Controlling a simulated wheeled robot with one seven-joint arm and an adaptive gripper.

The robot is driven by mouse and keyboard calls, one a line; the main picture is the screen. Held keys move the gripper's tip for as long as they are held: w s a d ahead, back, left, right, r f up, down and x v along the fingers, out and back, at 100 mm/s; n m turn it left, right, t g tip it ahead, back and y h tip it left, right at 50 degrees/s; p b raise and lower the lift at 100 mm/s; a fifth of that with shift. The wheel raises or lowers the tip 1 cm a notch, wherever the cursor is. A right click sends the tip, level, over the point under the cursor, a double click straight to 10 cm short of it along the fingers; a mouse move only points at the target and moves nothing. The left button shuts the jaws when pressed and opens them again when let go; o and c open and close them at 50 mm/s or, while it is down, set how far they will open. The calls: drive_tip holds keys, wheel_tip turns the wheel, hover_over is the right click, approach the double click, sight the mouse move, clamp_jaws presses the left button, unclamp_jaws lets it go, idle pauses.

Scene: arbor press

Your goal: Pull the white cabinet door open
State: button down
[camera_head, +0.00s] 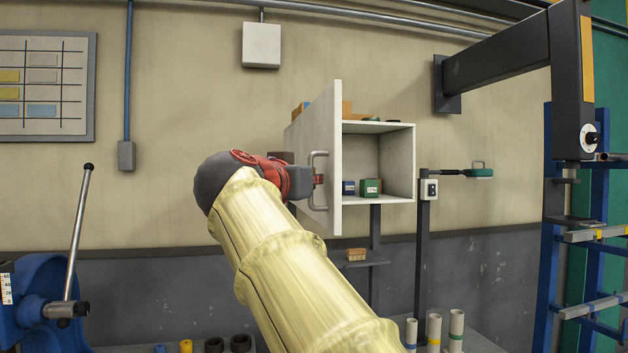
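The white cabinet (398,128) hangs on the wall in the head view. Its door (328,116) stands swung out, and the shelf space to its right is exposed. A grey bar handle (326,154) is upright on the door's outer face near its free edge. My gripper (318,180) is at the middle of the handle, its dark and red end overlapping the bar. The fingers are small and partly hidden, so I cannot tell whether they grip the handle. My pale arm hides the area below and left of the door.
A blue box (348,188) and a green box (370,187) sit inside the cabinet. A lamp-like green fixture (478,172) on a post stands to the right. A blue press with a lever (78,235) is at the left. White tubes (434,330) stand at lower right.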

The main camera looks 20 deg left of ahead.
drive_tip(key=shift+f, duration=0.3)
drive_tip(key=c, duration=2)
unclamp_jaws()
drive_tip(key=shift+s+r, duration=0.15)
drive_tip(key=shift+r, duration=0.15)
drive_tip(key=shift+c, duration=0.2)
drive_tip(key=shift+d, duration=0.1)
drive_tip(key=s, duration=1.2)
